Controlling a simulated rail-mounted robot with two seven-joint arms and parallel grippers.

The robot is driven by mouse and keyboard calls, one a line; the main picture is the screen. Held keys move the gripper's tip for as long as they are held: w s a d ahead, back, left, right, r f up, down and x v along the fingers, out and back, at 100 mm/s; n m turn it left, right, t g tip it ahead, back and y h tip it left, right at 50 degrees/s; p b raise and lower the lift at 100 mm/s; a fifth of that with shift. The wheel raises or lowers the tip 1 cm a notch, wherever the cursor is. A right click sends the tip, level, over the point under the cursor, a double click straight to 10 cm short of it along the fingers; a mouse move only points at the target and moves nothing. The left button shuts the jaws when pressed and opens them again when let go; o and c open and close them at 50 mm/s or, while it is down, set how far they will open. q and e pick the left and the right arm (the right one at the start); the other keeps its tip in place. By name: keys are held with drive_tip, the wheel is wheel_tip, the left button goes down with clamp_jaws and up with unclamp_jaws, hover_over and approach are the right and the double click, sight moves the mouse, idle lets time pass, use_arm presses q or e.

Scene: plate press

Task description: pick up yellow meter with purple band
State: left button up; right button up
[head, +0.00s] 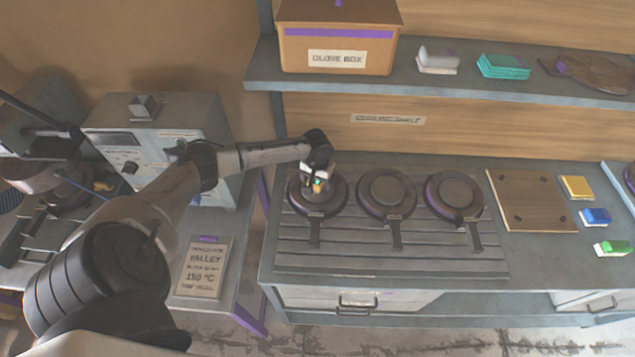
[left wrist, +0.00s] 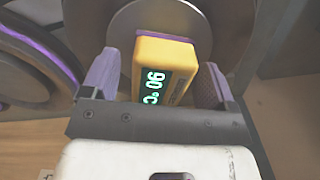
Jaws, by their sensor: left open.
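The yellow meter (left wrist: 165,68) shows a lit green display reading 90 °C in the left wrist view. In the left wrist view the fingers (left wrist: 158,80) stand on either side of the meter, with a gap visible at the right. My right gripper is out of view.
Two more round plates with handles, the middle one (head: 386,195) and the right one (head: 454,195), lie alongside. A wooden board (head: 532,200) and yellow, blue and green blocks are farther right. A shelf (head: 440,84) with a glove box (head: 337,40) overhangs the back.

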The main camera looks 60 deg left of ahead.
use_arm(q)
drive_tip(key=shift+f, duration=0.55)
drive_tip(key=c, duration=1.1)
drive_tip(key=shift+c, duration=0.2)
